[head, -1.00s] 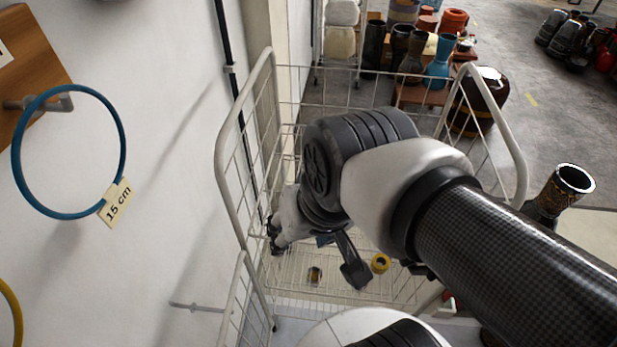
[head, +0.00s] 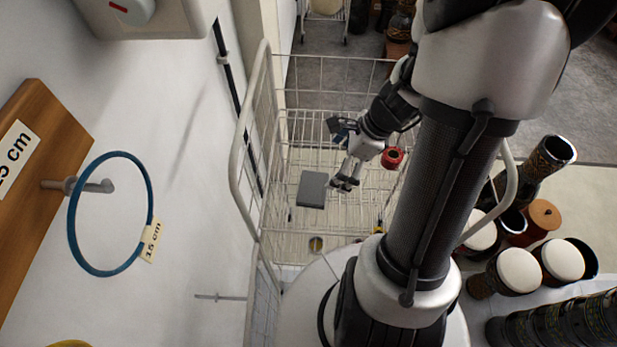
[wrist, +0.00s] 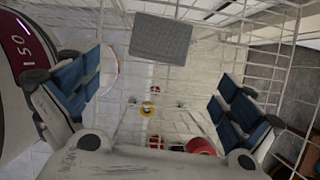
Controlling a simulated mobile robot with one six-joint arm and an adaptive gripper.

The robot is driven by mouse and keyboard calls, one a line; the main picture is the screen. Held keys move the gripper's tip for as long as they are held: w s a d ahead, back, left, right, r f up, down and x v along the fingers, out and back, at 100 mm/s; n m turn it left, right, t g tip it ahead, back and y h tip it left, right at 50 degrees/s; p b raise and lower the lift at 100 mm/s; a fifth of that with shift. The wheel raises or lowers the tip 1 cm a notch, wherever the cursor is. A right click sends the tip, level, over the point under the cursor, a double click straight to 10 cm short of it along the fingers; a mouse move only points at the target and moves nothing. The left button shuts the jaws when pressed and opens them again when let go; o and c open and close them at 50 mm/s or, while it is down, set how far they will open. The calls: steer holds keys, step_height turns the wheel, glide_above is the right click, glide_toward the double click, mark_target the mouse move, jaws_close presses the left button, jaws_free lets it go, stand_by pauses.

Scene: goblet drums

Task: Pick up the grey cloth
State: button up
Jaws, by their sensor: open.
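The grey cloth (head: 312,189) looks like a flat folded rectangle. It lies in the white wire basket (head: 300,225), left of my gripper in the head view. In the wrist view the cloth (wrist: 160,39) shows at the top centre, beyond the fingertips and touched by neither finger. My gripper (head: 345,181) is inside the basket, just right of the cloth. In the wrist view my gripper (wrist: 165,95) is open, with its blue-padded fingers wide apart and nothing between them.
A red roll (head: 392,158) and a yellow roll (wrist: 148,108) are in the basket. The wire walls rise around my gripper. A white wall with a blue ring (head: 72,225) is at left. Several drums (head: 520,270) stand at right.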

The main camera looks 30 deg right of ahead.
mark_target(314, 187)
steer(key=b+x, duration=0.6)
steer(key=x, duration=0.7)
steer(key=shift+w+a+f, duration=0.1)
steer(key=shift+w+f, duration=0.15)
steer(key=shift+f, duration=0.1)
steer(key=shift+c, duration=0.5)
steer(key=c, duration=0.7)
